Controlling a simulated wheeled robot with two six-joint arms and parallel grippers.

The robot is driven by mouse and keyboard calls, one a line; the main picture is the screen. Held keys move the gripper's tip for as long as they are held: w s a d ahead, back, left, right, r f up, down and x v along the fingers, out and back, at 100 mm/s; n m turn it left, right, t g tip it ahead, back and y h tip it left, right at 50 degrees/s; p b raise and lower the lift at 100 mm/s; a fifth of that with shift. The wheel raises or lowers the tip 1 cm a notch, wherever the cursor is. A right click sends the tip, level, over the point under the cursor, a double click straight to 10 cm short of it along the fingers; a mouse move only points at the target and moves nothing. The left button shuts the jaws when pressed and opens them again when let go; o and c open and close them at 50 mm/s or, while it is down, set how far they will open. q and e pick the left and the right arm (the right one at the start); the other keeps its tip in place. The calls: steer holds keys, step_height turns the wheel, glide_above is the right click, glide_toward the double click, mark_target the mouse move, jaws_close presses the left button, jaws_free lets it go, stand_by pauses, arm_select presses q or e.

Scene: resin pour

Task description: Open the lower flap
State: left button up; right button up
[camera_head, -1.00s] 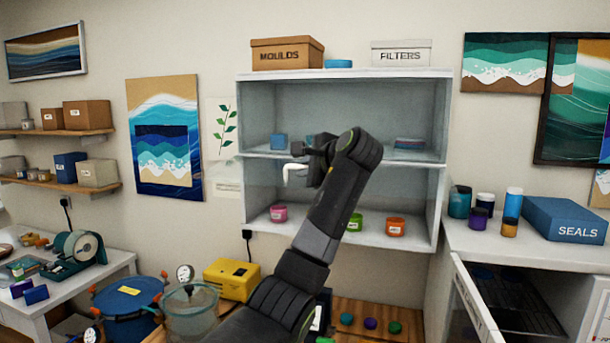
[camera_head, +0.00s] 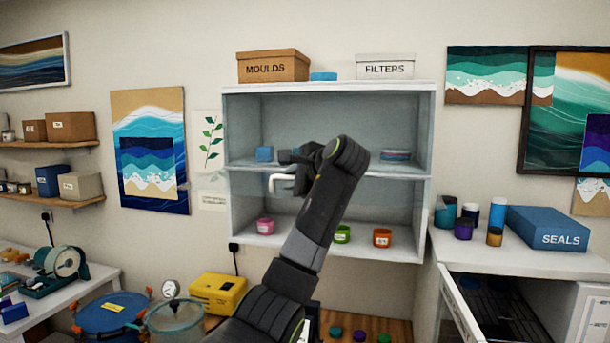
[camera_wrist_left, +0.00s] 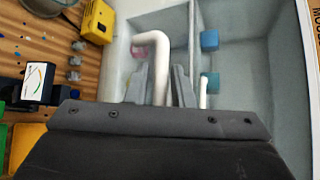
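The white cabinet (camera_head: 228,205) on the wall has an upper and a lower compartment. A white bent handle (camera_head: 281,184) shows just below its middle shelf, at the lower flap; the flap's panel is hard to make out. My left gripper (camera_head: 290,170) is at this handle. In the left wrist view the handle (camera_wrist_left: 160,55) runs between the two fingers of my left gripper (camera_wrist_left: 160,78), which sit close on either side and look shut on it. A second, thinner white handle (camera_wrist_left: 203,92) is beside them. My right gripper is not in view.
A pink jar (camera_head: 265,226), a green jar (camera_head: 342,234) and an orange jar (camera_head: 382,238) stand in the lower compartment. Below are a yellow box (camera_head: 218,292) and a blue pot (camera_head: 112,315). An open chest (camera_head: 495,300) is at right.

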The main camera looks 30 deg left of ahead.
arm_select(q)
steer(key=b+v, duration=0.7)
steer(key=v, duration=1)
steer(key=shift+b, duration=0.35)
